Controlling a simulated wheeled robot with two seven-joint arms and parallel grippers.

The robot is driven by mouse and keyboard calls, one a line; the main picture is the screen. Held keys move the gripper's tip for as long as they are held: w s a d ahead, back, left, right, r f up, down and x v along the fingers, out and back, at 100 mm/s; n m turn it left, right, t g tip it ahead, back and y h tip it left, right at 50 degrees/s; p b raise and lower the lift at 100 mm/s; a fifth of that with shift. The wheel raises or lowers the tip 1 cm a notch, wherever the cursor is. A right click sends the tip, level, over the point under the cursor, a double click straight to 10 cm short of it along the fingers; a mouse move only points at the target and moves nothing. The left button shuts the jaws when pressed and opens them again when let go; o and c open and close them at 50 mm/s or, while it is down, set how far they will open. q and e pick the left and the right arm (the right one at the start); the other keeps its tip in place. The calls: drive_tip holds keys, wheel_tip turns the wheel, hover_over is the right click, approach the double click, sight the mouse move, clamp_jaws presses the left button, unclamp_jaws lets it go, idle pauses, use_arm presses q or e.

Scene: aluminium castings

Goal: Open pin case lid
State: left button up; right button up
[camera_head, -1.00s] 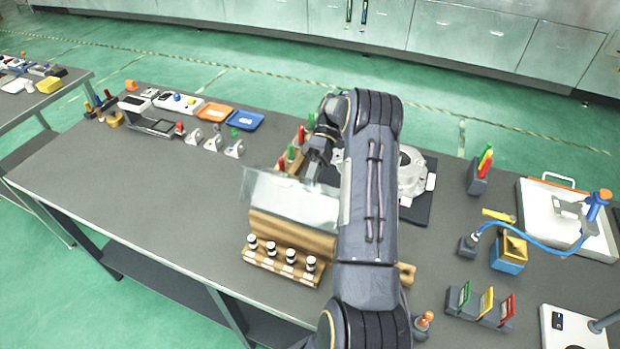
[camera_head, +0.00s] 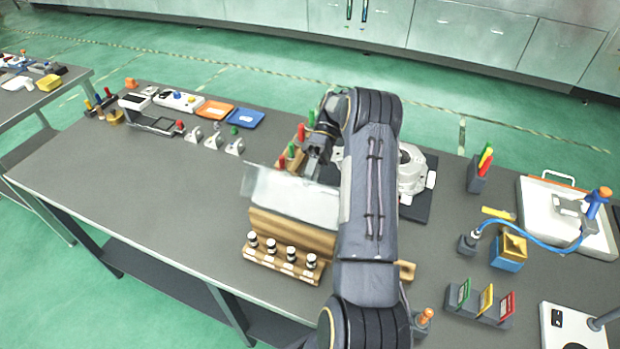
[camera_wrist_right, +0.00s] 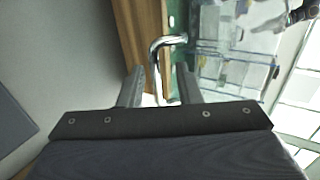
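The pin case (camera_head: 290,232) is a wooden box near the table's front edge, left of my right arm. Its clear lid (camera_head: 285,196) stands raised and tilted at the case's far side. My right gripper (camera_head: 313,170) is at the far edge of the lid, partly hidden by my forearm. In the right wrist view, its two fingers (camera_wrist_right: 160,86) are apart, with a bent chrome handle (camera_wrist_right: 154,62) between them. I cannot see clear contact with either finger. The wooden edge (camera_wrist_right: 140,30) and clear lid (camera_wrist_right: 225,65) also show there. My left gripper is out of view.
Several black-and-white capped pins (camera_head: 290,254) stand in a wooden rack before the case. Red and green-handled tools (camera_head: 292,150) and a metal casting on a dark mat (camera_head: 420,205) are behind. The table's left part (camera_head: 150,190) is clear.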

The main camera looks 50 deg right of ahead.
sight(306, 178)
drive_tip(key=s+a+r+p, duration=0.1)
drive_tip(key=r, duration=0.2)
drive_tip(key=s+a+r+p, duration=0.1)
drive_tip(key=r, duration=0.2)
drive_tip(key=s+a+r+p, duration=0.1)
drive_tip(key=r+p, duration=0.1)
drive_tip(key=r, duration=0.1)
drive_tip(key=shift+a, duration=0.2)
drive_tip(key=s+a+r, duration=0.4)
drive_tip(key=s+a, duration=0.2)
drive_tip(key=a, duration=0.1)
drive_tip(key=shift+s, duration=0.2)
drive_tip(key=shift+f, duration=0.1)
